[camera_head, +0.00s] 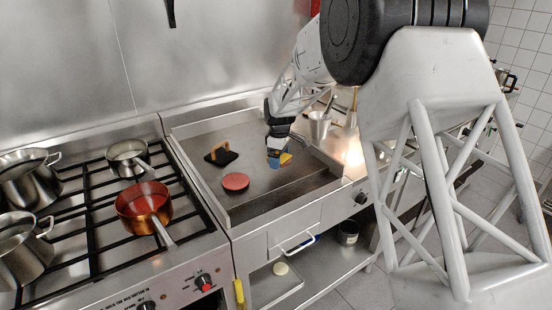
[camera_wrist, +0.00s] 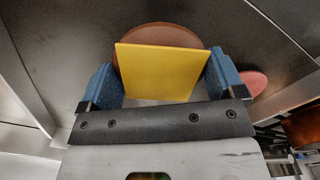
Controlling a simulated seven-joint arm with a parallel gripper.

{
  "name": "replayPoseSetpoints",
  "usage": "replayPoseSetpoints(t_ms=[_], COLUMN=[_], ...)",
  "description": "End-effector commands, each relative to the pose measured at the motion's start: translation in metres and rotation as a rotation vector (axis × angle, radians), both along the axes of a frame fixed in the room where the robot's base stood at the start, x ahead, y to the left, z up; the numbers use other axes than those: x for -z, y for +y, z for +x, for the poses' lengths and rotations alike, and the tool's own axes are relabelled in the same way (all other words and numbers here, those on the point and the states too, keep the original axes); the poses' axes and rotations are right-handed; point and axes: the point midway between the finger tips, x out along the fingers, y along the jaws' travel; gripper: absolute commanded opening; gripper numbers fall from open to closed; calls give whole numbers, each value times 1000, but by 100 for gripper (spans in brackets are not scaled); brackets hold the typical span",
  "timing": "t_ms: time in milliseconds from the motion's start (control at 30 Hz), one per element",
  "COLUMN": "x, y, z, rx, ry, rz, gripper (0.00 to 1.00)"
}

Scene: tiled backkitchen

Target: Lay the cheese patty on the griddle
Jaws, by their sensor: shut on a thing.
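The cheese patty (camera_wrist: 160,31) is a round brown patty with a square yellow cheese slice (camera_wrist: 157,72) on it, between the two blue fingers of my gripper (camera_wrist: 160,92) in the wrist view. In the head view, my gripper (camera_head: 277,158) is over the right part of the griddle (camera_head: 205,133), shut on the patty. A corner of the yellow cheese (camera_head: 286,159) shows beside the fingers; the rest is hidden. I cannot tell whether the patty touches the griddle.
A red patty (camera_head: 235,181) lies on the griddle left of my gripper. A black press with a wooden handle (camera_head: 221,155) lies behind it. A stove with several pots and a copper pan (camera_head: 143,200) is at left. Metal containers (camera_head: 319,126) stand right of the griddle.

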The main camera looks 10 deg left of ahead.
Motion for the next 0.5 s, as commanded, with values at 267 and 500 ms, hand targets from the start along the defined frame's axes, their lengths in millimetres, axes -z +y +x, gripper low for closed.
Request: replayPoseSetpoints(t_ms=[267,500], x=[4,6], y=[14,21], z=[33,50], rx=[0,0], ry=[0,1], rz=[0,-1], gripper=[62,62])
